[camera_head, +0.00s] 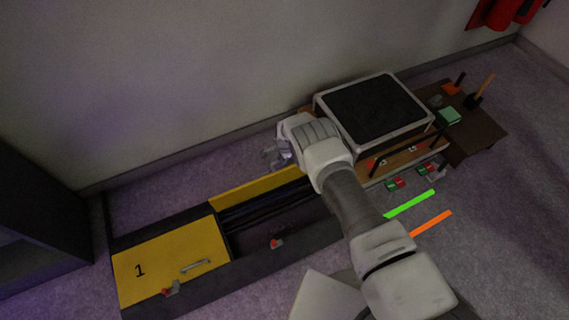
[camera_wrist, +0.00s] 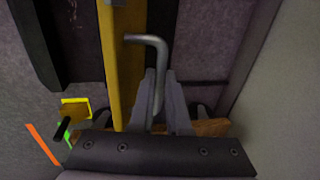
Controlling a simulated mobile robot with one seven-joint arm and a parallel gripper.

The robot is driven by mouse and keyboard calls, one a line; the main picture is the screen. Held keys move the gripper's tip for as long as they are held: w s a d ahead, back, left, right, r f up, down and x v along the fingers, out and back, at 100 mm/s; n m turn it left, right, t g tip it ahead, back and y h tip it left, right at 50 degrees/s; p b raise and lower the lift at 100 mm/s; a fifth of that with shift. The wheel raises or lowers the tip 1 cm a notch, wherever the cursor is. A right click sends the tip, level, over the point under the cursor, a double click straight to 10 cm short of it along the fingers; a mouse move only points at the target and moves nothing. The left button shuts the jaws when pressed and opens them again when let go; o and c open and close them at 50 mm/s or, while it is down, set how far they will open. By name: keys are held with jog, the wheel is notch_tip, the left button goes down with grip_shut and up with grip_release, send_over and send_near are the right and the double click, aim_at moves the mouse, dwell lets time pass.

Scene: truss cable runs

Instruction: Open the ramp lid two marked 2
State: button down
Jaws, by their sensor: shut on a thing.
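The cable ramp has lid one (camera_head: 170,262), yellow and marked 1, lying shut on the left. Lid two (camera_head: 255,190) is a yellow panel tipped up along the wall side of the ramp, and its section is uncovered. Its number is not visible. In the wrist view, lid two (camera_wrist: 121,60) shows edge-on beside a bent grey handle (camera_wrist: 158,60). My gripper (camera_wrist: 164,85) is shut on this handle, with a finger on each side. In the head view, my gripper (camera_head: 275,155) is beyond the raised lid, close to the wall, and my arm hides the lid's right end.
Dark cables (camera_head: 265,207) run in the uncovered channel. Red latches sit on the front edge, one (camera_head: 277,243) by the open section. A black-topped case (camera_head: 375,108) stands right of my wrist. Green (camera_head: 410,204) and orange (camera_head: 431,223) strips lie on the floor.

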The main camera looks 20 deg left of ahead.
jog(key=shift+w+a, duration=0.75)
jog(key=shift+a, duration=0.25)
jog(key=c, duration=0.9)
grip_release()
jog(key=shift+f, duration=0.1)
jog(key=d+r+p, duration=0.1)
jog(key=r+p, duration=0.2)
jog(key=r, duration=0.2)
jog(key=s+r+p, duration=0.1)
jog(key=r+p, duration=0.2)
jog(key=r, duration=0.3)
jog(key=s+d+r+p, duration=0.1)
jog(key=r+p, duration=0.2)
jog(key=r, duration=0.3)
jog(key=shift+d, duration=0.3)
jog(key=shift+r, duration=0.1)
